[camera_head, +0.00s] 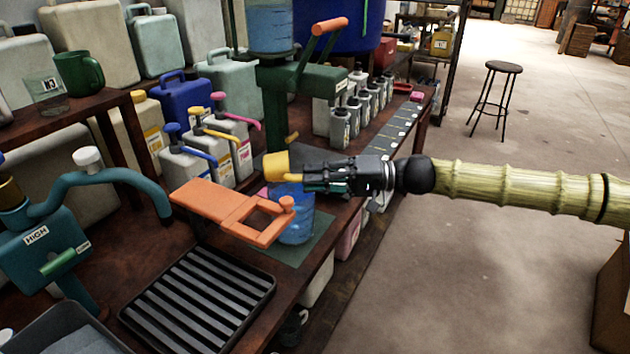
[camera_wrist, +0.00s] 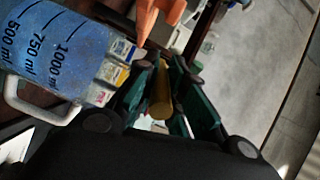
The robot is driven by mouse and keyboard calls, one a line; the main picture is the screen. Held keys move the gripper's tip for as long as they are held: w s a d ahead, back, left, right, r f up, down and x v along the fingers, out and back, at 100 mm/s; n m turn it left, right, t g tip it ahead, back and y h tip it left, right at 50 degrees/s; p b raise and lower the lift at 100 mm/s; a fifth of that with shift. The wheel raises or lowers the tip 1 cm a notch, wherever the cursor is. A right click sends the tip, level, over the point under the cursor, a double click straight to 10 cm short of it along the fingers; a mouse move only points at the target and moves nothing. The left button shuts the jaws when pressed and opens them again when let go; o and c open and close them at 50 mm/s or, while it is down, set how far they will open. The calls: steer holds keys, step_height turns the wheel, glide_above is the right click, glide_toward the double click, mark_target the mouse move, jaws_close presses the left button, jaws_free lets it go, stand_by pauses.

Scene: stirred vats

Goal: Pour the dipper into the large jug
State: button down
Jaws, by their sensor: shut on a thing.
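My gripper (camera_head: 312,176) reaches in from the right and is shut on the yellow dipper (camera_head: 276,166). In the wrist view the dipper's yellow handle (camera_wrist: 161,90) lies between the dark green fingers (camera_wrist: 165,100). The dipper is above the large jug (camera_head: 294,226), a clear vessel looking blue, standing on a green mat. Its top is partly hidden by an orange piece. In the wrist view the jug (camera_wrist: 58,45) fills the upper left, with marks up to 1000 ml and a pale handle. I cannot see what is inside the dipper or whether anything flows.
A green dispenser (camera_head: 285,85) with an orange lever stands behind. A black slatted tray (camera_head: 198,300) lies in front, and a teal tap (camera_head: 50,240) is at left. Several bottles crowd the back; open floor lies right.

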steer(key=shift+d+f+y+b, duration=0.15)
steer(key=shift+f+y+b, duration=0.15)
steer(key=shift+b, duration=1.2)
steer(key=shift+d+y+b, duration=0.3)
steer(key=shift+y+b, duration=0.8)
steer(key=shift+b, duration=3.25)
steer(key=shift+d+r+y+b, duration=0.2)
steer(key=shift+y+b, duration=0.4)
steer(key=shift+b, duration=1.5)
steer(key=shift+d+r+y+b, duration=0.1)
steer(key=shift+r+y+b, duration=0.35)
steer(key=shift+b, duration=1.65)
